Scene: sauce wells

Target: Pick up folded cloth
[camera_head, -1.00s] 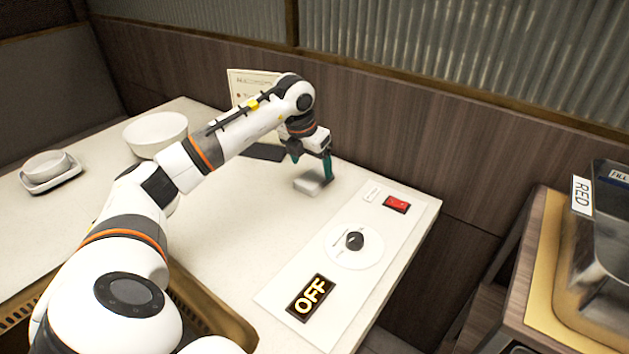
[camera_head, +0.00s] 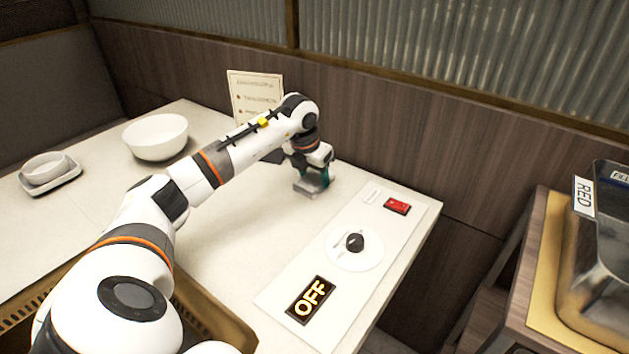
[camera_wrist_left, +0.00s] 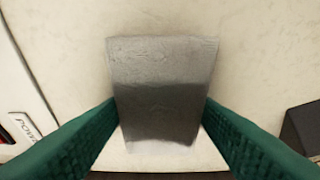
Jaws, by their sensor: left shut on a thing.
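The folded cloth (camera_head: 308,188) is a small grey block on the cream table, near its back edge. My left gripper (camera_head: 312,180) is down over it, and the gripper hides part of it in the head view. In the left wrist view the cloth (camera_wrist_left: 161,75) lies between the two green fingers (camera_wrist_left: 160,125), which touch its sides. The left gripper is shut on the cloth. I cannot tell whether the cloth has left the table. My right gripper is not in view.
A control panel (camera_head: 275,292) with a red switch (camera_head: 397,206), a black knob (camera_head: 354,242) and an OFF display (camera_head: 311,297) lies right of the cloth.

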